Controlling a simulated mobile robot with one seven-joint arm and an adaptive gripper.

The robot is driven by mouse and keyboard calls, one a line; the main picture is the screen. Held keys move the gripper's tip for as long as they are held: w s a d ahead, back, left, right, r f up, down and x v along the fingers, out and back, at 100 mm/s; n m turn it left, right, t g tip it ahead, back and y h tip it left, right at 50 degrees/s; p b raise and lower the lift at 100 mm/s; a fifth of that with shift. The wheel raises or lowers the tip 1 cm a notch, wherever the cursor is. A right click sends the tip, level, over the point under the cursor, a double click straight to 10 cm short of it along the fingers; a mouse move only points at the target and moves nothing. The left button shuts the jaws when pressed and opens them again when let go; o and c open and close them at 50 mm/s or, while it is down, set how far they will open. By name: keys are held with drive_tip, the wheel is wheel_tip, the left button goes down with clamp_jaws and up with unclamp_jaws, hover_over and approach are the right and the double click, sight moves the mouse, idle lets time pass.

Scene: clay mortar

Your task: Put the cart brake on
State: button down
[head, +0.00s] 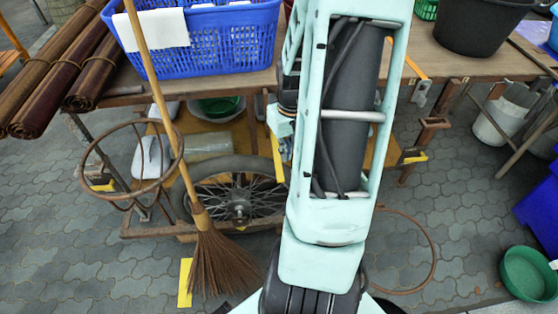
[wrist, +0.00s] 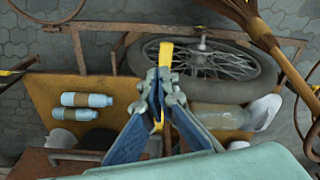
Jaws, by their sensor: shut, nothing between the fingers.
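The cart (head: 205,232) stands under the table's edge, with a spoked wheel (head: 238,203) on its side. The wheel also shows in the wrist view (wrist: 200,62). A narrow yellow bar (head: 277,158), which looks like the brake lever, rises beside the wheel. In the wrist view its yellow end (wrist: 166,52) shows just past my fingertips. My gripper (wrist: 160,80) is shut and empty, its tips over or against the bar; I cannot tell whether they touch. In the head view my arm hides most of the gripper.
A broom (head: 222,260) leans across the cart's left front near a rusty ring frame (head: 130,165). A blue basket (head: 205,38) stands on the table above. In the wrist view, bottles (wrist: 86,100) and a clear container (wrist: 218,117) lie on the cart bed.

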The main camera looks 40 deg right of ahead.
drive_tip(key=shift+s+r, duration=0.15)
drive_tip(key=shift+r, duration=1.6)
